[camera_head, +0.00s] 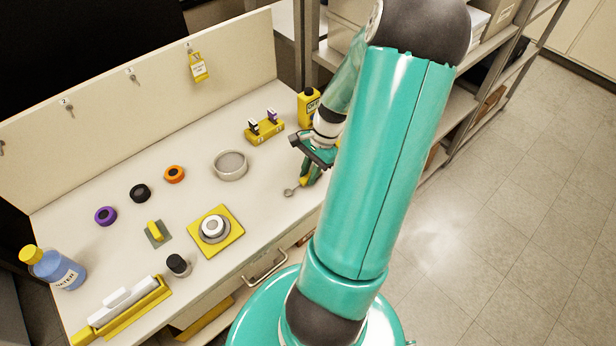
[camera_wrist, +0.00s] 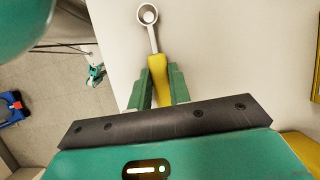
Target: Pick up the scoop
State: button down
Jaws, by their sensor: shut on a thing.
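The scoop (camera_wrist: 158,76) has a yellow handle and a small round metal bowl on a thin neck. In the wrist view its handle is between the two green fingers of my gripper (camera_wrist: 160,88), which are shut on it. The bowl points away from the gripper, over the pale bench top. In the head view the scoop's bowl (camera_head: 289,192) shows near the bench's right front edge, below my gripper (camera_head: 309,178). My arm stands close on the right. I cannot tell whether the scoop touches the bench.
On the bench (camera_head: 120,240), a round grey dish (camera_head: 230,165) stands left of my gripper. A yellow bottle (camera_head: 309,107) and a yellow rack (camera_head: 264,131) stand behind. A yellow plate with a round piece (camera_head: 235,249) lies at the front. Shelving (camera_head: 470,105) stands to the right.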

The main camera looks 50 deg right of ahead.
aim_at(305, 178)
jog(key=shift+r, duration=0.3)
notch_tip(305, 178, up, 2)
jog(key=shift+r, duration=0.25)
jog(key=s+a+r, duration=0.8)
jog(key=s+r, duration=0.2)
jog(key=s, duration=0.1)
jog(key=shift+s+a, duration=0.15)
jog(key=shift+s, duration=0.05)
jog(key=c, duration=2)
grip_release()
jog(key=shift+c, duration=0.2)
jog(key=shift+w+r, duration=0.1)
grip_shut()
